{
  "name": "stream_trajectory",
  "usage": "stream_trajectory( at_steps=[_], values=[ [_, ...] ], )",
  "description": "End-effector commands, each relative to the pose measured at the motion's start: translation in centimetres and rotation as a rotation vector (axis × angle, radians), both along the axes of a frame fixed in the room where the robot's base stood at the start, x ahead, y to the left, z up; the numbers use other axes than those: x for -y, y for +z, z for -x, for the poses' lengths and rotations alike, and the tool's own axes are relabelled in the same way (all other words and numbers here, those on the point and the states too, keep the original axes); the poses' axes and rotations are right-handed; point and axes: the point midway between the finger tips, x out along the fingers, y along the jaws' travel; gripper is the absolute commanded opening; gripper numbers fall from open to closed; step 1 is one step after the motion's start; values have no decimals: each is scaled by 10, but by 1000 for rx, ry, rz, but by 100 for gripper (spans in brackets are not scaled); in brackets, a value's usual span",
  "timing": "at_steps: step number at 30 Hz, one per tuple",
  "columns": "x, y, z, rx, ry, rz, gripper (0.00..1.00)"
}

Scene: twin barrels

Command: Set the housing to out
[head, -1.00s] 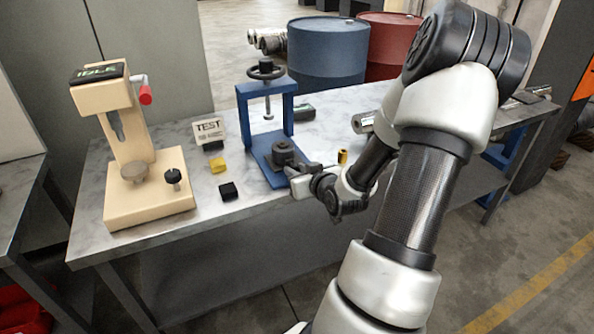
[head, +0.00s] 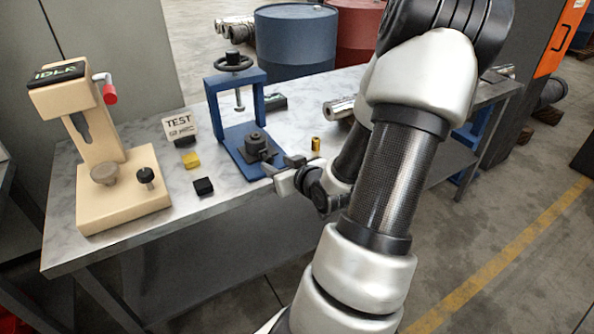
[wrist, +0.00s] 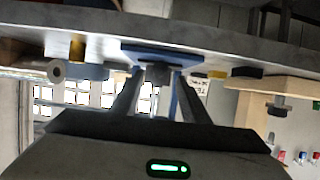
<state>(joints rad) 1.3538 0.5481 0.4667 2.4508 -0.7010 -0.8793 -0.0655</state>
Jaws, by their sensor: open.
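The dark grey housing (head: 258,146), a blocky part with a round raised top, sits on the base of the blue hand press (head: 236,103), below its screw. In the wrist view, which is upside down, the housing (wrist: 158,73) shows between my two fingers, beyond their tips. My gripper (head: 277,166) is at the press's front right, beside the housing. It is open and empty, its fingers (wrist: 160,93) spread to either side of the housing in the picture. I cannot tell whether either finger touches it.
A beige test stand (head: 110,150) with a red-handled lever stands left. A TEST sign (head: 180,124), yellow block (head: 192,160) and black block (head: 203,186) lie between it and the press. A brass cylinder (head: 316,144) and metal roll (head: 340,108) lie right. Barrels (head: 296,45) stand behind.

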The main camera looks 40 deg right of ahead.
Motion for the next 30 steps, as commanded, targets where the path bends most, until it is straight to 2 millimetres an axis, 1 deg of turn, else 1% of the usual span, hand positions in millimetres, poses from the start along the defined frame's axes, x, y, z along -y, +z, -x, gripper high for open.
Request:
stream_trajectory(
  at_steps=[1,5,6,11,17,27,30],
  values=[
    [-2,7,10,0,-4,1,42],
    [-7,17,33,0,-4,1,42],
    [-9,22,35,0,-1,-5,42],
    [-10,27,43,2,1,-9,42],
    [-14,34,57,-1,-1,-9,42],
    [-22,46,94,-2,-3,-5,42],
    [-24,48,102,-1,-3,-5,42]
  ],
)
